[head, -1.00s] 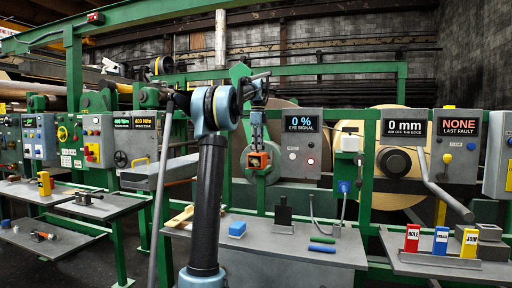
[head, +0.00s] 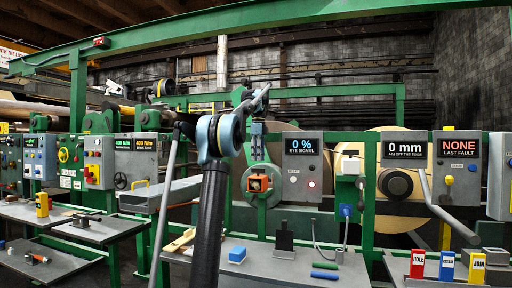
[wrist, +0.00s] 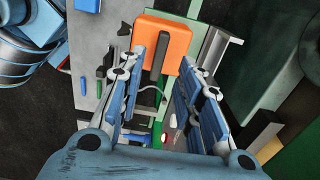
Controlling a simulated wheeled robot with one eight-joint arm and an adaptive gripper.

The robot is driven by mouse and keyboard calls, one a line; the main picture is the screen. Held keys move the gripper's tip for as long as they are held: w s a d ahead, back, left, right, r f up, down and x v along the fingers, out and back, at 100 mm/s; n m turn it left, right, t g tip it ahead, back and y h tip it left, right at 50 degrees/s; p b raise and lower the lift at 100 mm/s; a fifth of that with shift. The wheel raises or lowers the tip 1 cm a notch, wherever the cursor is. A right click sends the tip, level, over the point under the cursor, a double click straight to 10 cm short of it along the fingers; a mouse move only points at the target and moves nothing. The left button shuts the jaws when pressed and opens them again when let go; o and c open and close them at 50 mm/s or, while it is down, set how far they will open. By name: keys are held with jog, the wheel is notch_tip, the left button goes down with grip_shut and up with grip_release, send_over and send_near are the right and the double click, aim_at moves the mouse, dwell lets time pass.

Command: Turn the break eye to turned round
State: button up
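An orange block, which looks like the break eye (head: 258,183), sits in front of a pale round disc below the green frame. In the wrist view the orange block (wrist: 178,36) shows a dark bar along its middle. My gripper (head: 257,158) hangs just above the orange block in the head view. In the wrist view my gripper (wrist: 165,62) has its two blue fingers well apart, with the block at and beyond the tips. I cannot tell whether either finger touches it. The EYE SIGNAL box (head: 303,150) reads 0 %.
A grey bench (head: 290,268) below holds a blue block (head: 237,254), a dark stand (head: 284,238) and green and blue rods. A large pale roll (head: 390,205) stands behind the boxes. Green posts and a top beam (head: 300,22) frame the area.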

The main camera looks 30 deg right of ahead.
notch_tip(320, 180, up, 6)
jog(key=shift+r, duration=0.15)
dwell(0.3)
jog(key=shift+a, duration=0.1)
dwell(0.4)
jog(key=s+a+f+n, duration=0.2)
jog(key=a+f+n, duration=0.25)
jog(key=a, duration=0.55)
jog(key=s+a+f+n+t, duration=0.1)
jog(key=s+a+f+n, duration=0.3)
jog(key=a, duration=0.5)
jog(key=s+a+f+n, duration=0.1)
jog(key=a+f+n, duration=0.45)
jog(key=a, duration=0.45)
jog(key=s+a+f+n, duration=0.4)
jog(key=s+f, duration=0.4)
jog(key=f, duration=0.4)
jog(key=s+a+f+n, duration=0.5)
jog(key=s+a+f, duration=0.2)
jog(key=f, duration=0.6)
jog(key=s+a+f+n+t, duration=0.1)
jog(key=s+a+f+n, duration=0.4)
jog(key=s+f, duration=0.4)
notch_tip(320, 180, down, 3)
jog(key=shift+a+f, duration=0.15)
jog(key=shift+a, duration=0.35)
jog(key=shift+s, duration=0.15)
